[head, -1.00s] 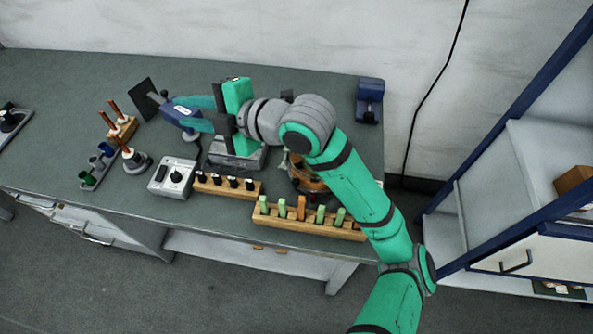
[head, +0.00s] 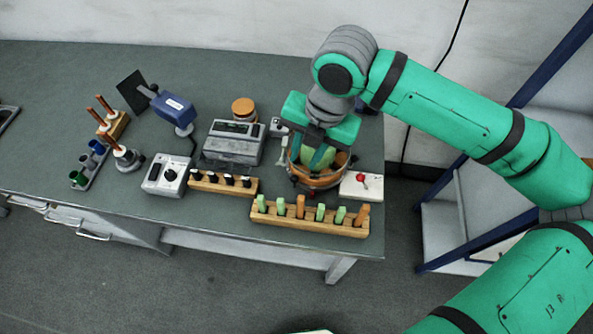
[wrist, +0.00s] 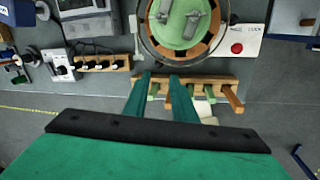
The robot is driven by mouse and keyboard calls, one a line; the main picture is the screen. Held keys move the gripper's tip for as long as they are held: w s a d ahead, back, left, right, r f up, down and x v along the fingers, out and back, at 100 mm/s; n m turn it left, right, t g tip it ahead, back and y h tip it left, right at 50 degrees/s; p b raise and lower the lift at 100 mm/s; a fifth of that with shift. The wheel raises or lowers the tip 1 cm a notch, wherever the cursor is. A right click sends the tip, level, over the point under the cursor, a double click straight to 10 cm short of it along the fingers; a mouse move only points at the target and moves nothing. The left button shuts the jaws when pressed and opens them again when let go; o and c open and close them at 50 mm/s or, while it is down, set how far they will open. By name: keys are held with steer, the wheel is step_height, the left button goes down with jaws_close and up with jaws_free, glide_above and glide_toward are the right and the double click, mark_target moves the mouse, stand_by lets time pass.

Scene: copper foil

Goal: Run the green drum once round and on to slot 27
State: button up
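The green drum (head: 306,154) sits inside a round copper-coloured ring (head: 318,182) on the right part of the bench. In the wrist view, the drum shows as a green disc (wrist: 179,37) with grey fittings on top, cut off by the upper edge. Dark and copper segments (wrist: 207,44) surround it. My gripper (head: 309,152) is over the drum, pointing down, and hides part of it. In the wrist view, my gripper's two fingers (wrist: 163,80) stand apart with nothing between them. I cannot tell whether they touch the drum. No slot numbers are readable.
A wooden rack of green and orange pegs (head: 310,223) stands in front of the drum. A white plate with a red button (head: 362,186) is at its right. A grey instrument (head: 234,143) and a rack of dark-topped pegs (head: 222,187) are at its left. The bench's back left is clear.

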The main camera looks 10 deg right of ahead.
mark_target(296, 177)
steer(key=f, duration=0.3)
steer(key=a+f, duration=0.1)
steer(key=f, duration=0.2)
steer(key=w+a+f, duration=0.1)
steer(key=f, duration=0.3)
steer(key=shift+c, duration=0.5)
steer(key=shift+d, duration=0.1)
jaws_close()
